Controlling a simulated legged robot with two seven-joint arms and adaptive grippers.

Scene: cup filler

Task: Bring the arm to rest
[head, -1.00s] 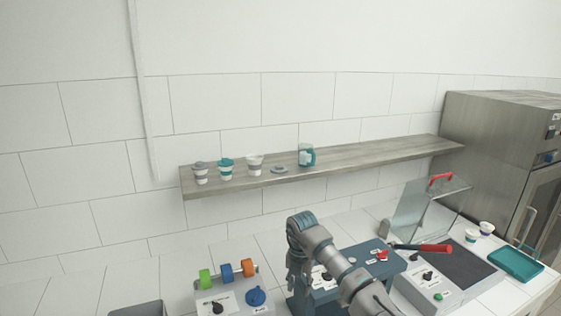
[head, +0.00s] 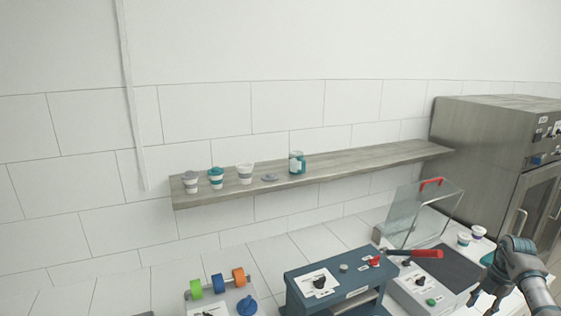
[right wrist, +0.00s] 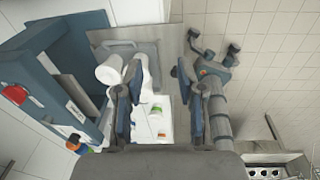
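My right arm comes in at the lower right of the head view. Its gripper (head: 484,294) hangs low there, by the front of the counter at the right. In the right wrist view my right gripper (right wrist: 162,95) has its two blue-padded fingers wide apart with nothing held between them. My left arm does not show in the head view. A grey banded limb with dark finger-like ends, possibly my left gripper (right wrist: 212,52), shows behind the right finger in the right wrist view; its opening is unclear.
A blue machine (head: 325,274), a grey unit with coloured rings (head: 219,298) and a glass-guarded unit (head: 422,212) stand on the counter. Two cups (head: 471,238) are near my right arm. A steel cabinet (head: 480,140) stands right.

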